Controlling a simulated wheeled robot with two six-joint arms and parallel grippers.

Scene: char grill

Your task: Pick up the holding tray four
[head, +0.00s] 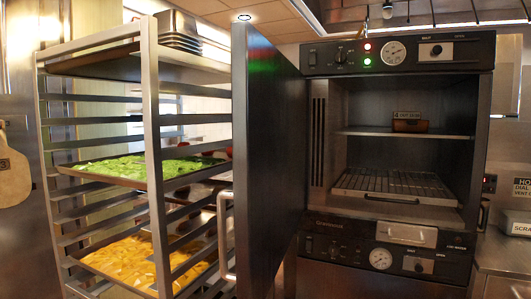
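A small brown tray (411,126) sits on the upper shelf of the open cabinet in the head view. A light label with a 4 at its left end stands at its front edge; the other lettering is too small to read surely. It appears to be the holding tray four. Its inside and back are hidden from this angle. Neither of my grippers shows in the head view.
The holding cabinet's dark door (268,165) stands open to the left. Below the tray is a wire rack (395,184). A tall metal rack (155,150) with food-filled pans stands left. A counter (502,254) lies right. The cabinet opening is clear.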

